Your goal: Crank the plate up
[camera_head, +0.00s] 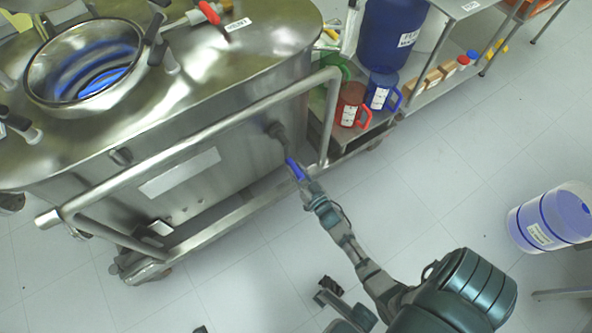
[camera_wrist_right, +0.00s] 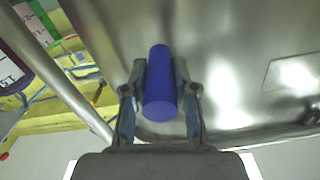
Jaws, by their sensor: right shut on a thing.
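The steel tank (camera_head: 215,75) has a dark crank hub (camera_head: 274,130) on its side wall, with a blue crank handle (camera_head: 293,167) below and to the right of it. My right gripper (camera_head: 300,176) reaches the handle from the lower right. In the right wrist view the blue handle (camera_wrist_right: 160,85) lies between both fingers of the right gripper (camera_wrist_right: 160,97), which are shut on it. The crank arm is mostly hidden. I cannot tell which part is the plate to be raised.
A tubular rail (camera_head: 190,146) runs along the tank's front, close to the crank. A steel shelf (camera_head: 345,139) at the right holds a red jug (camera_head: 350,104) and a blue jug (camera_head: 380,92). A blue and white bucket (camera_head: 550,217) stands far right. Open floor lies between.

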